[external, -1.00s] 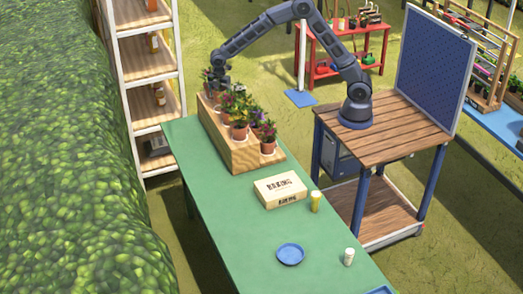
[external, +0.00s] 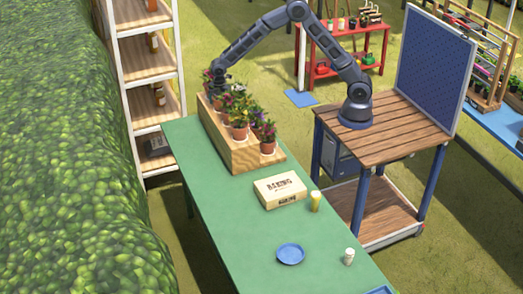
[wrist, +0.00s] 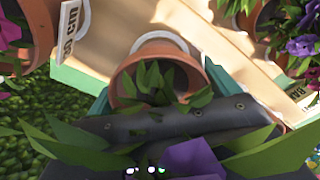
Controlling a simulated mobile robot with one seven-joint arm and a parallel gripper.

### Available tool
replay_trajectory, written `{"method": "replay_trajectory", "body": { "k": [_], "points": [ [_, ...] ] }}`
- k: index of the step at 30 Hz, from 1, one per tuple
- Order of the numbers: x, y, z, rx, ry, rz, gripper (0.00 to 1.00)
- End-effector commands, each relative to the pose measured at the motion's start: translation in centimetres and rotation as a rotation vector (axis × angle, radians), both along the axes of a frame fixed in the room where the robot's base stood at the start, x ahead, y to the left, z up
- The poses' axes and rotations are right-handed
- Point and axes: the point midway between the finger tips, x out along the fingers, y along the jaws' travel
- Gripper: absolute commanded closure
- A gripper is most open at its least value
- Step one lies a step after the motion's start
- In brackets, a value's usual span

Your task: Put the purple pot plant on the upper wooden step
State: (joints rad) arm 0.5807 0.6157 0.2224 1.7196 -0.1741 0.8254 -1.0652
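My gripper (external: 217,86) is low at the far end of the stepped wooden stand (external: 240,158), among the potted plants there. In the wrist view a terracotta pot (wrist: 155,68) with green leaves lies just beyond the dark gripper body, between teal parts at its two sides. A purple petal (wrist: 195,158) and large leaves are close to the camera and cover much of the gripper. Whether the fingers press on the pot is hidden. Purple flowers (wrist: 298,42) also show on another plant at the right.
Several potted plants, one a front pot (external: 268,147), stand close together on the stand. A white-labelled sign (wrist: 70,30) is near the gripper.

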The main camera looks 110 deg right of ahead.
Motion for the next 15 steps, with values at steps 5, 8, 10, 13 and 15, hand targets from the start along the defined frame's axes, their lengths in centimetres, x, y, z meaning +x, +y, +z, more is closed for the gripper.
{"method": "replay_trajectory", "body": {
  "k": [5,8,10,13,15],
  "points": [
    [0.0,0.0,0.0,0.0,0.0,0.0,0.01],
    [0.0,0.0,0.0,0.0,0.0,0.0,0.01],
    [0.0,0.0,0.1,0.0,0.0,0.0,0.01],
    [0.0,0.0,0.6,-0.001,-0.001,0.0,0.01],
    [0.0,0.0,1.3,-0.001,-0.003,0.0,0.01]
  ]
}}
